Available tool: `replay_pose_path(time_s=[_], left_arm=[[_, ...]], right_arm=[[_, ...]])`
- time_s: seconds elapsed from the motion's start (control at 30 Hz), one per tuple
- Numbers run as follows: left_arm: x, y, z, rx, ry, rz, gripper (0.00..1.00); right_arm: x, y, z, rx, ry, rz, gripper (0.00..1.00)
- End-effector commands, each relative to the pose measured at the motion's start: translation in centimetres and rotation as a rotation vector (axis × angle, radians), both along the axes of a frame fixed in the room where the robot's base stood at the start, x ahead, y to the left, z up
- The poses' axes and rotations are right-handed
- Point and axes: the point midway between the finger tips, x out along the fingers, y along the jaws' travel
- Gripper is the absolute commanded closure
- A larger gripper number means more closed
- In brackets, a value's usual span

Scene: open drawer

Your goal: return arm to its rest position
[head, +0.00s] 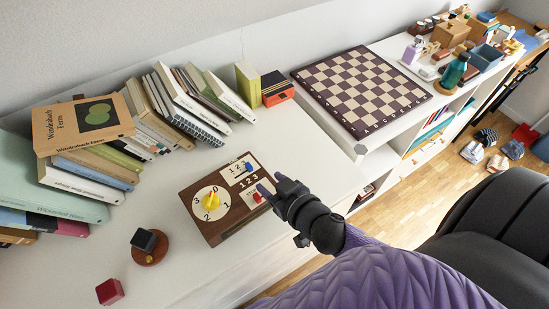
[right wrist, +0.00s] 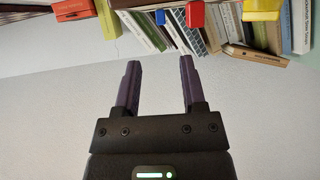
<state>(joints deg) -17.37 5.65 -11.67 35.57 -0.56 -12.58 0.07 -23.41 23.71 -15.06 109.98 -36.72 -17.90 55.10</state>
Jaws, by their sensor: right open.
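My right arm enters the head view from the lower right, with a purple sleeve-like cover. My right gripper (head: 268,184) is at the right edge of a brown box (head: 216,235) with a dial and switches, beside its red switch (head: 257,197). I cannot tell from the head view whether they touch. In the right wrist view the two purple fingers of my right gripper (right wrist: 160,68) stand apart with nothing between them. The box's yellow knob (head: 211,201) shows in the head view. My left gripper is not in view.
Books (head: 75,180) line the wall at the left. A black block on a round brown base (head: 150,256) and a red cube (head: 110,292) lie in front. A chessboard (head: 362,90) lies at the back right. The shelf top around the box is mostly clear.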

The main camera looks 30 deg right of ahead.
Motion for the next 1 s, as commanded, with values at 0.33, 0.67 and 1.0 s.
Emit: replay_pose_path(time_s=[0.33, 0.67, 1.0], left_arm=[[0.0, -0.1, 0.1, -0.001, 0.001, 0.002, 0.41], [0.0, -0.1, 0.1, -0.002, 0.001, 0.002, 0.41], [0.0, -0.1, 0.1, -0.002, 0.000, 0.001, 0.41]], right_arm=[[-0.8, -0.1, 0.3, -0.001, 0.000, 0.000, 0.47], [-1.4, -1.2, 0.6, -0.048, 0.091, -0.125, 0.47], [-9.0, -0.6, 0.3, -0.142, 0.658, -0.156, 0.47]])
